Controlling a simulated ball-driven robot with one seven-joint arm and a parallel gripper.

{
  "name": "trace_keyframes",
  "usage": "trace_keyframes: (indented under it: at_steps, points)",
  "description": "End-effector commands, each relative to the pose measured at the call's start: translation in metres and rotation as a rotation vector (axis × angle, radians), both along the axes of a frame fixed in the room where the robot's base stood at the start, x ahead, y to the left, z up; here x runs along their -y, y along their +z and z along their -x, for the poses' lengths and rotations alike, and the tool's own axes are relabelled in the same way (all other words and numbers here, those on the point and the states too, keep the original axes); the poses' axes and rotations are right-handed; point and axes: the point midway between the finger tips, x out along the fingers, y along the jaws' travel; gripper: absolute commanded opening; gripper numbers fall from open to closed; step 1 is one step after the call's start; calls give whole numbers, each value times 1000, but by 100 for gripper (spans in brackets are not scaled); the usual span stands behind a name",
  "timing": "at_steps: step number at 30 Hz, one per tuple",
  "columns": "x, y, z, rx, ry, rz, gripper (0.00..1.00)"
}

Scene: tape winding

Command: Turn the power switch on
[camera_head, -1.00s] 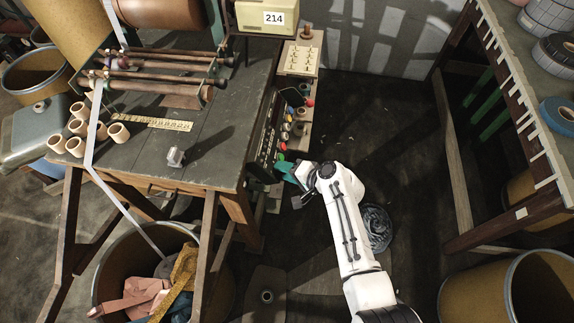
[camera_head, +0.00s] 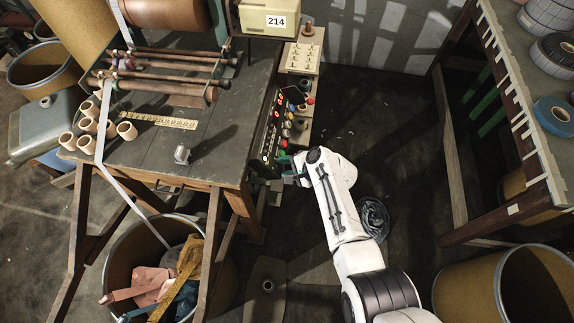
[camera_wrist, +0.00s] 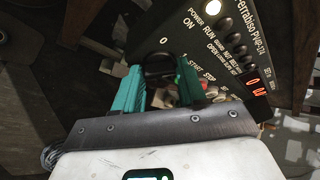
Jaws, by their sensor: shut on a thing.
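The control panel (camera_wrist: 183,42) fills the upper right of the wrist view, tilted, with "POWER", "RUN", "START", "STOP", "0" and "ON" printed on it. The power switch is a dark rotary knob (camera_wrist: 159,68) between the teal fingers of my gripper (camera_wrist: 160,72), which is shut on it. In the head view my gripper (camera_head: 286,175) is at the lower front of the panel (camera_head: 270,132), partly hidden by my wrist. The knob's exact angle is hard to tell.
The panel is on the right side of a dark workbench (camera_head: 215,125) with rollers and several small cores. A bin of scraps (camera_head: 125,255) stands below it.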

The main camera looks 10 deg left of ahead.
Motion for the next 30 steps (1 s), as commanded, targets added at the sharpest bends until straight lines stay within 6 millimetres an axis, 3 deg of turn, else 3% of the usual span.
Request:
trace_keyframes:
  at_steps: [8,9,16,25,30]
  points:
    - [1,0,0,-2,-3,-1,10]
    - [1,0,0,-2,-3,-1,42]
    - [1,0,0,-1,-2,0,64]
    - [1,1,1,-1,-1,0,66]
    - [10,12,5,2,-1,-1,66]
